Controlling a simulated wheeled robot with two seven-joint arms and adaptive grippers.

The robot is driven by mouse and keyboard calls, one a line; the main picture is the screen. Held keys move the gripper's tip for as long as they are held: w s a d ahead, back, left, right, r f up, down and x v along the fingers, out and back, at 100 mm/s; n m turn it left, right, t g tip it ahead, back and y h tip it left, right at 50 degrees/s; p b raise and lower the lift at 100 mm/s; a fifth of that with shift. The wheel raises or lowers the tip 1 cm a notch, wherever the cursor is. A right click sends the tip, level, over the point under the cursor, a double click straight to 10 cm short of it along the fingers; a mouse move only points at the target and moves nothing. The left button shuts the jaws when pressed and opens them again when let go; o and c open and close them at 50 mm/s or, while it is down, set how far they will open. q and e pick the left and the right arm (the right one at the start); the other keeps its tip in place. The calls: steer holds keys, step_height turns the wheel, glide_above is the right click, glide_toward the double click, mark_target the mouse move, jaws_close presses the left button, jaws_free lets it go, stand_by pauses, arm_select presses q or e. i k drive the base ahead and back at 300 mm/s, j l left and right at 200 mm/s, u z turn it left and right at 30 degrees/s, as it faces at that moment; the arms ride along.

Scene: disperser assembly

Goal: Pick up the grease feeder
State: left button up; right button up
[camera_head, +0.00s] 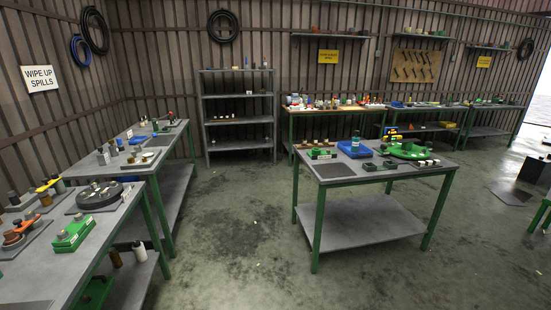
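I cannot tell for sure which object is the grease feeder; the parts are small at this distance. On the middle table (345,170), a teal bottle-like part (355,141) stands upright by a blue tray (346,150). A round green fixture (408,151) sits to the right of the tray. A green block (322,154) lies at the table's left end. On the near left bench, a green block with a grey knob (73,234) and a dark round fixture (99,195) rest on the top. Neither of my grippers shows in this view.
Left benches (160,160) run along the left wall. A grey shelf unit (237,112) stands at the back wall. A long back bench (335,109) holds many small parts. The floor (232,225) between the left benches and the middle table is clear.

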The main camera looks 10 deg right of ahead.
mark_target(356, 141)
steer(key=i+z, duration=0.3)
steer(key=i+j+z, duration=0.1)
steer(key=i+z, duration=0.25)
steer(key=i, duration=0.15)
steer(key=i+l+z, duration=0.1)
steer(key=i+z, duration=1.1)
steer(key=i, duration=0.5)
steer(key=i+l+u, duration=0.15)
steer(key=i, duration=0.3)
steer(key=i+u, duration=0.2)
steer(key=i, duration=0.3)
steer(key=l, duration=0.1)
